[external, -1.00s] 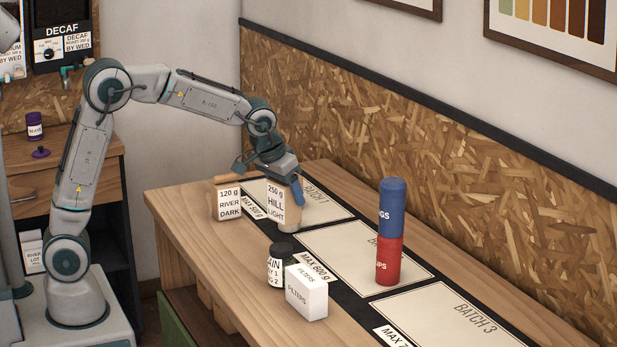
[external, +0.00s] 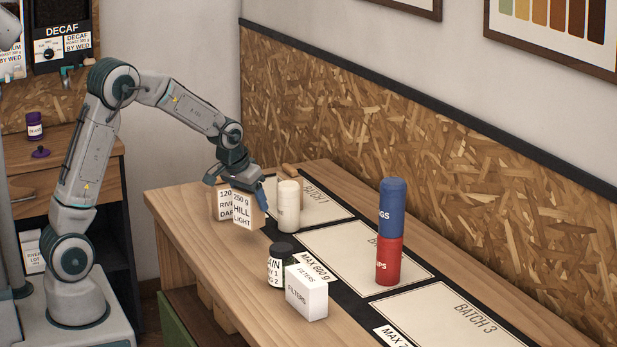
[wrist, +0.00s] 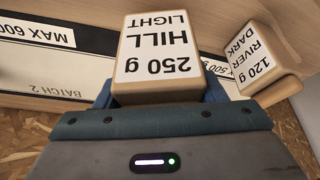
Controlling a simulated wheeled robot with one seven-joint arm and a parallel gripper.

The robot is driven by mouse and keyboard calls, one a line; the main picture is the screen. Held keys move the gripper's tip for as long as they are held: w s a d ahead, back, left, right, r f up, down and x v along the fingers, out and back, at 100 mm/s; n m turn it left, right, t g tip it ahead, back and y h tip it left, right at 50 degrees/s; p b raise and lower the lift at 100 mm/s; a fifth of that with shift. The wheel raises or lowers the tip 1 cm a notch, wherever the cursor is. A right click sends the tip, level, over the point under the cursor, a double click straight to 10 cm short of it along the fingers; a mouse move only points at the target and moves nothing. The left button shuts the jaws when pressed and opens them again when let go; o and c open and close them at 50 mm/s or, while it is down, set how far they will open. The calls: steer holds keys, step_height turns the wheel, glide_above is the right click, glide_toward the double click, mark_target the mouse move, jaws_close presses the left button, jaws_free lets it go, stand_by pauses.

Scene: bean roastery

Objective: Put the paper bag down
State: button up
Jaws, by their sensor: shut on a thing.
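A tan paper bag labelled "250 g HILL LIGHT" (external: 244,211) is held upright by my gripper (external: 237,187), whose blue fingers are shut on its sides. The same bag fills the top middle of the wrist view (wrist: 160,52). It is at the left part of the wooden table, in front of a second bag labelled "120 g RIVER DARK" (external: 222,205), which it partly covers. The second bag also shows at right in the wrist view (wrist: 262,58). I cannot tell whether the held bag's base touches the table.
A pale canister (external: 289,209) stands just right of the held bag, on the Batch 1 mat (external: 322,205). A dark-lidded jar (external: 282,266) and a white filters box (external: 307,292) stand nearer the front. A blue canister (external: 392,205) sits on a red one (external: 389,262).

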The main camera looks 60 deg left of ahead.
mark_target(250, 213)
steer(key=shift+a+f, duration=0.15)
steer(key=shift+f, duration=1.9)
steer(key=shift+f, duration=0.2)
steer(key=o, duration=1.1)
steer(key=shift+o, duration=0.2)
